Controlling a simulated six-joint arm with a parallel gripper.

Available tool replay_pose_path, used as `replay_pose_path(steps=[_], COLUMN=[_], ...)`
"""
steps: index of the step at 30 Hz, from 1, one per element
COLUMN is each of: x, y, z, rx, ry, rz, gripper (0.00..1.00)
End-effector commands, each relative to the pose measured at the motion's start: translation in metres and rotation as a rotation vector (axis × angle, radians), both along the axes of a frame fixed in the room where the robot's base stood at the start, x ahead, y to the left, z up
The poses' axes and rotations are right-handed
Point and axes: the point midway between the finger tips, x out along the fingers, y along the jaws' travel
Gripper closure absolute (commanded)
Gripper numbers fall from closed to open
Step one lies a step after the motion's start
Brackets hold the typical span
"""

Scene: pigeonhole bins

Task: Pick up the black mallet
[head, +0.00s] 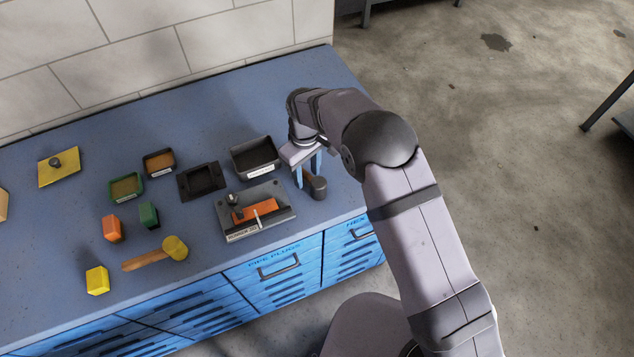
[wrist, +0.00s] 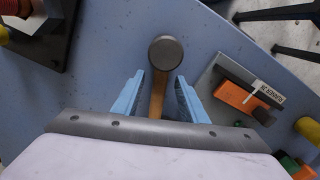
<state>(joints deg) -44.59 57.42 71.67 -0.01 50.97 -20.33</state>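The black mallet lies on the blue bench top. Its dark round head (head: 318,187) shows at the bench's right end in the head view, and its handle is mostly hidden there by my gripper (head: 308,176). In the wrist view the dark head (wrist: 166,52) is beyond my fingertips, and the wooden handle (wrist: 157,97) runs back between the fingers. My gripper (wrist: 160,77) is open, with blue fingers on either side of the handle and a visible gap on each side. I cannot tell its exact height above the bench.
A grey tray (head: 226,220) with an orange block (head: 255,211) is left of the mallet. A black bin (head: 274,162) stands behind it. A yellow-headed mallet (head: 174,248), colored blocks and small bins lie farther left. The bench's front edge is close to the black mallet.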

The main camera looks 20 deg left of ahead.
Motion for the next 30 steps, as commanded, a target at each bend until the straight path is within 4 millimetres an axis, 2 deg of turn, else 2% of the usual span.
replay_pose_path(steps=[4,10,11,15,16,25,30], x=[0.000,0.000,0.000,0.000,0.000,0.001,0.001], y=[0.000,0.000,0.000,0.000,0.000,0.001,0.001], z=[-0.008,-0.009,-0.009,-0.009,-0.009,-0.007,0.002], rx=[0.001,0.000,0.000,0.000,0.000,0.002,0.003], ry=[0.000,-0.001,-0.001,-0.001,-0.001,-0.002,-0.004], rz=[0.000,0.000,0.000,0.000,0.000,0.000,0.000], gripper=[0.61,0.61,0.63,0.97,1.00,1.00,1.00])
